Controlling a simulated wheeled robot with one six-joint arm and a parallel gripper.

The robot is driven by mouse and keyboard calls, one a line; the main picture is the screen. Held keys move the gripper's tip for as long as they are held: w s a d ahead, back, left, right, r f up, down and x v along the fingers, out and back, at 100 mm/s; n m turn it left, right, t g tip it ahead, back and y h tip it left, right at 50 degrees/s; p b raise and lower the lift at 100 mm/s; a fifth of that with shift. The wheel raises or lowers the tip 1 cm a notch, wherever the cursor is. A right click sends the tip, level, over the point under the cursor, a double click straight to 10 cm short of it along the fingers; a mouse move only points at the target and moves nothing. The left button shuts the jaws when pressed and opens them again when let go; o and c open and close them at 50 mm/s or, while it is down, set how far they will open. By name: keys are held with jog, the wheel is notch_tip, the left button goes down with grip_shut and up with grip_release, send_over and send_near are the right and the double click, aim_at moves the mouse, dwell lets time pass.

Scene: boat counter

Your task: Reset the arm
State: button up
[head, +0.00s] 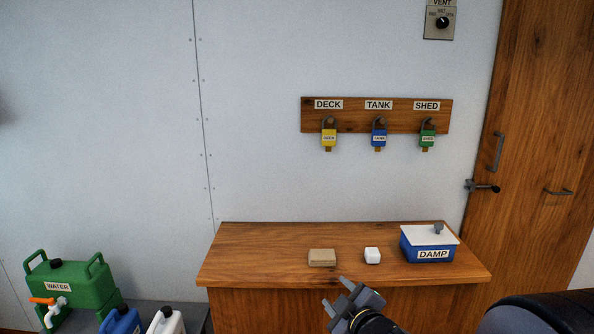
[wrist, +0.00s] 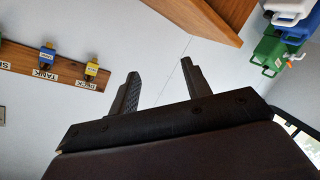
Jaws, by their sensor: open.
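My gripper (head: 338,296) shows at the bottom of the head view, in front of the wooden counter's (head: 250,270) front edge. Its two fingers are apart with nothing between them. In the wrist view my gripper (wrist: 160,88) is also open and empty, with the pale wall behind its fingers. That view looks tilted, with the counter's edge at the top and the padlock board at the left. Part of my dark arm shows at the lower right of the head view.
Padlocks hang on a labelled board (head: 355,107). A green WATER container (head: 75,285) and smaller jugs stand at lower left. A wooden door (head: 540,130) is at right.

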jog(key=s+d+f+m+g+h+p, duration=0.1)
jog(key=s+d+m+g, duration=0.1)
jog(key=s, duration=0.6)
jog(key=s+d+f+m+g+h+p, duration=0.1)
jog(key=s+d+f+m+g+h, duration=0.1)
jog(key=s+m+g, duration=0.3)
jog(key=s+d+f+m+g+h+p, duration=0.1)
jog(key=s+d+f+m+g+h, duration=0.1)
jog(key=s, duration=1)
jog(key=shift+s+d+f+m+g, duration=0.2)
jog(key=shift+d+m+g, duration=0.4)
jog(key=shift+m, duration=0.8)
jog(key=shift+a, duration=0.15)
